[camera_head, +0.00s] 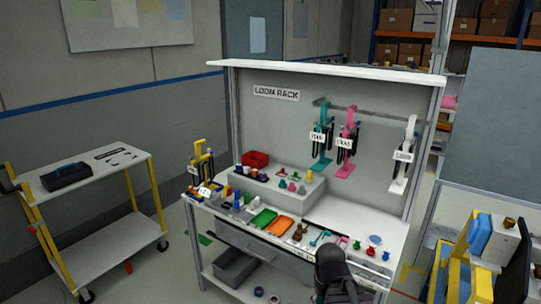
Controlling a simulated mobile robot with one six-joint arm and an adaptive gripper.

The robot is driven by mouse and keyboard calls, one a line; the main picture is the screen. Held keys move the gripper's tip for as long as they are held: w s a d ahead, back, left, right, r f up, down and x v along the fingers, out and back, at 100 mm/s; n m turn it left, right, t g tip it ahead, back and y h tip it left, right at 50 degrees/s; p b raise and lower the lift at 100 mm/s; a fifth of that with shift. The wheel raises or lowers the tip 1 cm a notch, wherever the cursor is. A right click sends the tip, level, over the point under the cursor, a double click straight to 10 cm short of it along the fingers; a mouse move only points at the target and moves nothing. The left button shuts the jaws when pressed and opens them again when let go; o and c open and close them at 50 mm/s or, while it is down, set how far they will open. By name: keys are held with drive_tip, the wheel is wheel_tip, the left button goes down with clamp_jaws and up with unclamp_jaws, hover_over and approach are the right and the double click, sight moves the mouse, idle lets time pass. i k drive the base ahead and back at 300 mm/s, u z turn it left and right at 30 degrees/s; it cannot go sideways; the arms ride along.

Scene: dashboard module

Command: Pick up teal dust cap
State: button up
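Several small coloured caps stand on the loom rack bench. Small teal-green pieces stand on the raised white step, one a teal-green cap (283,183). A green cap (357,244) stands on the lower front right of the bench, among red and blue ones. They are too small to tell which is the teal dust cap. The dark end of my arm, with my gripper (331,258), rises at the bottom centre before the bench's front edge. Its fingers cannot be made out, and it hides part of the bench front.
An orange tray (279,226) and a green tray (263,218) lie mid-bench. Teal, pink and white hangers with cables hang behind. A white cart (95,174) stands left; yellow-framed equipment stands right.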

sight(282, 185)
drive_tip(key=u, duration=0.05)
drive_tip(key=k, duration=0.65)
drive_tip(key=u, duration=0.1)
drive_tip(key=i, duration=1.5)
drive_tip(key=z, duration=0.35)
